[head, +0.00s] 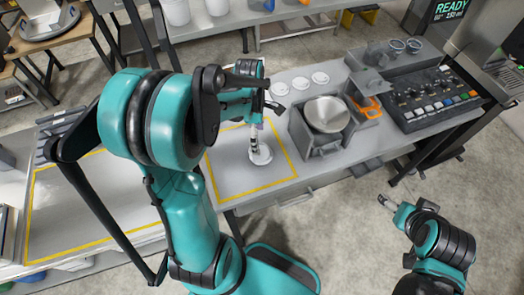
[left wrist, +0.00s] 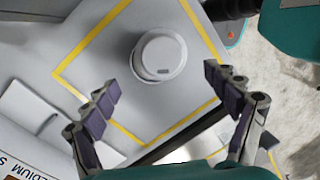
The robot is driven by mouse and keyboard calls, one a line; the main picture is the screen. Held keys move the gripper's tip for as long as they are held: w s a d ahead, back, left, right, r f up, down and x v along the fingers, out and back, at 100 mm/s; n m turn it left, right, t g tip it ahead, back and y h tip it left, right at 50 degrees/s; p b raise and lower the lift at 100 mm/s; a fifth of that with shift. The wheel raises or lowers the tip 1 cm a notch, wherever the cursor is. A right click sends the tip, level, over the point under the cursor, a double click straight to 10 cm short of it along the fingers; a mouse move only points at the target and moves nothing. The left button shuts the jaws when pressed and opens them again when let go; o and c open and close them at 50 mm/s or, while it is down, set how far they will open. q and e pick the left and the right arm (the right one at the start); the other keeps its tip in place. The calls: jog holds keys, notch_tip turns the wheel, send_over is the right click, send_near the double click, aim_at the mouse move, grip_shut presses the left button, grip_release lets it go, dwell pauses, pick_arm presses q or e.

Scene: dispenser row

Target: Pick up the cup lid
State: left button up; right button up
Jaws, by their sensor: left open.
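A round white cup lid (head: 261,155) lies on the grey worktop inside a yellow outlined square. In the left wrist view the lid (left wrist: 160,55) shows from above, with a small dark slot near its edge. My left gripper (head: 255,147) points down over the square, close to the lid in the head view. In the left wrist view my left gripper (left wrist: 161,79) has its fingers wide apart with nothing between the pads; the lid lies beyond the fingertips. My right gripper (head: 388,201) is at the right over the floor, too small to tell its jaws.
Three white discs (head: 300,82) lie in a row behind the square. A machine with a round metal pan (head: 327,114) stands right of it, and a control panel with buttons (head: 435,98) farther right. Another yellow-outlined worktop (head: 60,220) is at the left.

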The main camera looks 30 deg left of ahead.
aim_at(261, 151)
pick_arm(q)
jog(key=f, duration=0.2)
jog(key=d+f+b, duration=0.1)
jog(key=f, duration=0.2)
jog(key=shift+s, duration=0.1)
jog(key=c, duration=1)
jog(key=shift+o, duration=0.2)
